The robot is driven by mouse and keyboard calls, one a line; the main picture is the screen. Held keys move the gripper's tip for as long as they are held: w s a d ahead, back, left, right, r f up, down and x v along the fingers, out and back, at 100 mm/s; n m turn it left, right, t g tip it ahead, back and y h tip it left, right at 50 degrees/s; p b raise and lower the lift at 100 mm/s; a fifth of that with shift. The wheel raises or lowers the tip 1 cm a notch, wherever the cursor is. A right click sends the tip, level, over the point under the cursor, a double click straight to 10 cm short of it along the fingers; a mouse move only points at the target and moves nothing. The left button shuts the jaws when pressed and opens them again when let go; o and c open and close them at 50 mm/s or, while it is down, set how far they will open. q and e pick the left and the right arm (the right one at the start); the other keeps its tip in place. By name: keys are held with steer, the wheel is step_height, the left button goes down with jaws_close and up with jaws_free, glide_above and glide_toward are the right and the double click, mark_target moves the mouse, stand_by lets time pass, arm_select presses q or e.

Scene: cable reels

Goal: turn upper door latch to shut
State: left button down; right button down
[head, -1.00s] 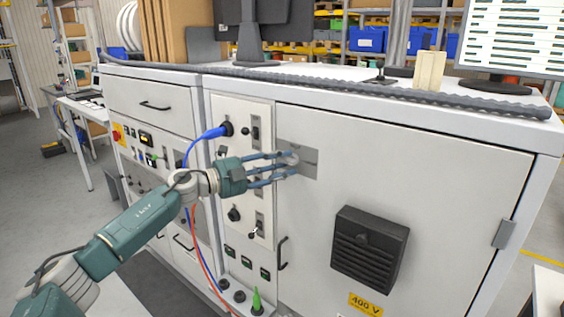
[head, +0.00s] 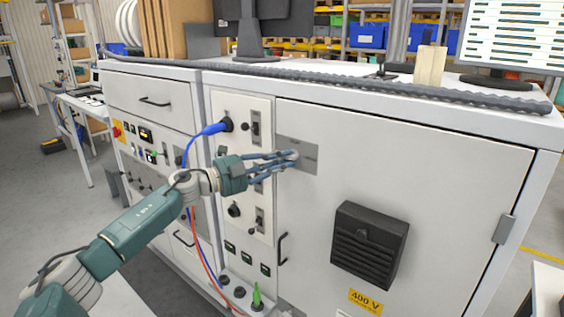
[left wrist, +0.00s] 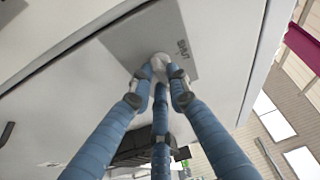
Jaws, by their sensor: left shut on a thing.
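The upper door latch is a small pale knob (left wrist: 160,62) on a grey plate (head: 308,156) near the upper left corner of the large cabinet door (head: 450,170). In the left wrist view the plate (left wrist: 130,35) bears the lettering "SHUT" beside the knob. My left gripper (head: 293,156) reaches in from the left. Its blue fingers (left wrist: 160,75) are closed around the knob, with the tips near the plate. The fingertips hide much of the latch, so its exact angle is hard to tell. My right gripper is not in view.
A black vent box (head: 369,245) juts from the door, with a dark handle (head: 283,249) at its left edge. A blue plug (head: 215,129) and switches sit on the panel left of the door. A ribbed grey hose (head: 390,90) lies along the cabinet top.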

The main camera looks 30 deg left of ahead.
arm_select(q)
steer(key=shift+s+d+f+n+t+y+p, duration=0.15)
steer(key=shift+n+t+y+p, duration=0.6)
steer(key=shift+n, duration=2.75)
steer(key=shift+w+d+n+t+y+p, duration=0.1)
steer(key=shift+d+n+t+y+p, duration=0.2)
steer(key=shift+n+t+y, duration=2.1)
steer(key=shift+s+d+f+n+g+y+p, duration=0.1)
steer(key=shift+d+n+g+p, duration=0.3)
steer(key=shift+n, duration=4.2)
steer(key=shift+a+n, duration=0.2)
steer(key=shift+n, duration=0.1)
steer(key=c, duration=1.7)
jaws_free()
steer(key=shift+o, duration=0.2)
steer(key=d+v, duration=0.1)
steer(key=v, duration=1)
steer(key=shift+s+a+f, duration=0.3)
steer(key=shift+s+a, duration=0.05)
steer(key=shift+a, duration=0.1)
